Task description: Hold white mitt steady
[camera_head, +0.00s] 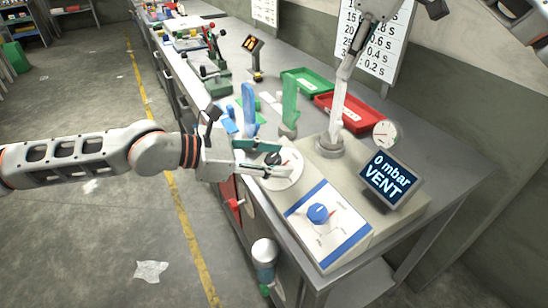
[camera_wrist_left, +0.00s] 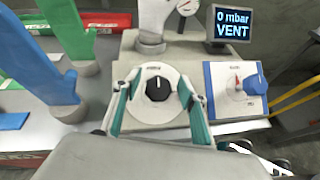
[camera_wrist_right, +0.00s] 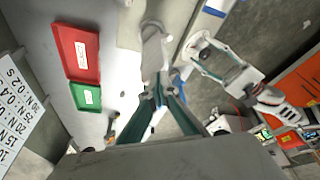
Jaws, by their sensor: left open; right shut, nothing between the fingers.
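The white mitt (camera_head: 336,118) stands upright on a grey round base at the back of the pale console. Its lower part shows in the left wrist view (camera_wrist_left: 153,20) and it lies beyond the fingers in the right wrist view (camera_wrist_right: 153,50). My right gripper (camera_head: 347,68) is shut and empty at the mitt's upper end; whether it touches the mitt I cannot tell. My left gripper (camera_head: 264,160) is open, its teal fingers on either side of a black knob (camera_wrist_left: 158,88) on a white dial; contact is unclear.
A display (camera_head: 390,180) reads "0 mbar VENT". A gauge (camera_head: 386,134) stands behind it. A blue-knob control box (camera_head: 328,226) is in front. Green (camera_head: 290,108) and blue (camera_head: 249,108) hand forms stand to the left. A red tray (camera_head: 357,112) and green tray (camera_head: 305,80) lie behind.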

